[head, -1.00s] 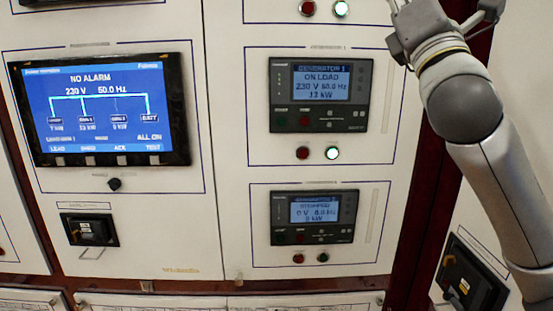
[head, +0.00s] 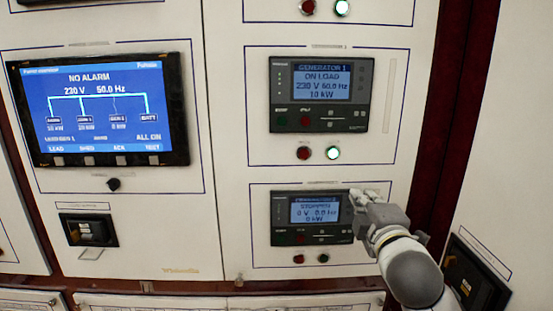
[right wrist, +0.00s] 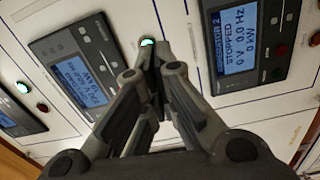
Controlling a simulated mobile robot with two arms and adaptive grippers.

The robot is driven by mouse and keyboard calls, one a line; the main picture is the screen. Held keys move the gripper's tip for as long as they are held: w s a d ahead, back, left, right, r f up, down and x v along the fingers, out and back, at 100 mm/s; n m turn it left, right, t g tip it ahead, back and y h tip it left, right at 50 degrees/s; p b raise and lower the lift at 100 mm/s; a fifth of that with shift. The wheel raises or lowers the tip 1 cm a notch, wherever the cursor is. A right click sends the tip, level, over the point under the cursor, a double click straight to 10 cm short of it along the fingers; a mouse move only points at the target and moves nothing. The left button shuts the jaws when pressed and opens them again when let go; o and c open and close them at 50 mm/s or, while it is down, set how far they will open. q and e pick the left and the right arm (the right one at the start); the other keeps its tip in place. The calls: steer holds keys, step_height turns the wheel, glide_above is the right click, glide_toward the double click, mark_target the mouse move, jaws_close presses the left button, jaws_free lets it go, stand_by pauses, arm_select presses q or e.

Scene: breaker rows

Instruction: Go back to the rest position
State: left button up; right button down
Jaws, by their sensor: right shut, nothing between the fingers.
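My right gripper (head: 362,197) is shut and empty in the head view. It is in front of the panel, at the right edge of the GENERATOR 2 controller (head: 305,212), whose screen reads STOPPED, 0 V. In the right wrist view my shut fingers (right wrist: 153,58) point at the panel, with a lit pale button (right wrist: 148,42) just beyond the tips. The GENERATOR 2 controller also shows there on the right (right wrist: 240,40). I cannot tell whether the fingertips touch the panel. My left gripper is not in view.
The GENERATOR 1 controller (head: 319,94) above reads ON LOAD, with a red button (head: 304,153) and a lit green button (head: 333,153) below it. A large blue NO ALARM screen (head: 103,108) is at left. A dark breaker (head: 470,275) sits at lower right, near my arm.

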steer(key=s+f+m+g, duration=0.3)
steer(key=s+f, duration=0.2)
steer(key=f, duration=0.4)
steer(key=s+d+f+m+g, duration=0.1)
steer(key=s+f+m+g, duration=0.15)
steer(key=s+f, duration=0.55)
steer(key=s+f+m+g, duration=0.3)
steer(key=f, duration=0.8)
steer(key=s+f+m+g, duration=0.2)
steer(key=s+f, duration=0.2)
steer(key=s, duration=0.3)
steer(key=s+d+f+m+g, duration=0.1)
steer(key=s+f+m+g, duration=0.2)
steer(key=s, duration=0.4)
steer(key=s+f+m+g, duration=0.1)
steer(key=s+f+m, duration=0.1)
steer(key=s+f, duration=0.4)
step_height(320, 180, down, 28)
steer(key=s+g+b, duration=0.1)
steer(key=s+b, duration=0.2)
steer(key=s+d+f+g+b, duration=0.1)
steer(key=s+d+f+b, duration=0.1)
steer(key=s+f, duration=1.4)
step_height(320, 180, down, 2)
steer(key=shift+d+f+n+b, duration=0.25)
steer(key=shift+d+n+b, duration=0.15)
steer(key=shift+d, duration=0.25)
steer(key=shift+s+g, duration=0.1)
steer(key=shift+g, duration=0.15)
